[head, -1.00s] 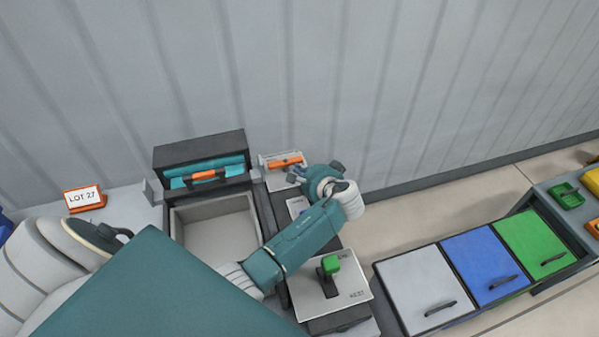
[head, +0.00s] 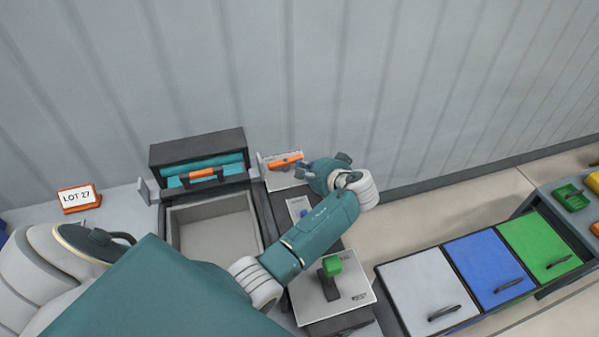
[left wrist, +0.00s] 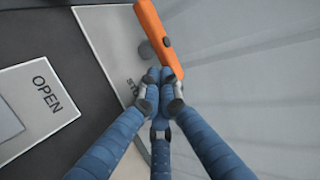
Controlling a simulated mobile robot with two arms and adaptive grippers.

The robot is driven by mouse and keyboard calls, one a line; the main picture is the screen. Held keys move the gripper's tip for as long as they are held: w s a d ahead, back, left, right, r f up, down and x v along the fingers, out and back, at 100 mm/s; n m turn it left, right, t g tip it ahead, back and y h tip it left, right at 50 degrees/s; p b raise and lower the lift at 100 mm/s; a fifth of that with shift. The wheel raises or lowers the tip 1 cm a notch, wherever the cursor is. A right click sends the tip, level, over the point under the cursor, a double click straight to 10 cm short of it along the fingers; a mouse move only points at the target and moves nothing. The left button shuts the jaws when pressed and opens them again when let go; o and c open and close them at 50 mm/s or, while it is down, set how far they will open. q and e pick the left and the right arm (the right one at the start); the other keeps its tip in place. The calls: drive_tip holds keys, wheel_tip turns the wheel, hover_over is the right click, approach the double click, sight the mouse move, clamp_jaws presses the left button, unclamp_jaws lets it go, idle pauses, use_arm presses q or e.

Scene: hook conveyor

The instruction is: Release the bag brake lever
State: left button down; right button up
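An orange-handled lever (head: 286,161) stands on a pale labelled plate at the back, beside the rail; its label is only partly readable. In the left wrist view the orange handle (left wrist: 160,38) is long and tilted, with a grey post behind it. A second lever with a green handle (head: 331,265) stands on a nearer plate. Which is the bag brake lever, I cannot read. My left gripper (head: 318,166) is just right of the orange handle. In the left wrist view its blue fingers (left wrist: 160,78) are drawn together, tips close to the handle's lower end, with nothing visible between them.
A plate marked OPEN (left wrist: 42,105) lies left of the fingers. A grey open bin (head: 215,232), a dark box with a teal bag (head: 205,170) and a LOT 27 sign (head: 79,198) are left. White, blue (head: 484,268) and green lidded bins stand right.

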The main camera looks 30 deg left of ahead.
sight(301, 155)
use_arm(q)
drive_tip(key=shift+w+f+n+g+y+b, duration=0.1)
drive_tip(key=shift+w+n+g+y+b, duration=0.2)
drive_tip(key=shift+w+n+g+b, duration=0.35)
drive_tip(key=shift+w+a+b, duration=0.15)
drive_tip(key=shift+b, duration=0.15)
drive_tip(key=shift+w+a+b, duration=0.45)
drive_tip(key=shift+w+a, duration=0.2)
drive_tip(key=shift+w, duration=0.3)
drive_tip(key=shift+w+a, duration=0.4)
drive_tip(key=shift+a, duration=0.2)
drive_tip(key=shift+w+a, duration=0.1)
drive_tip(key=shift+a, duration=0.1)
idle(0.5)
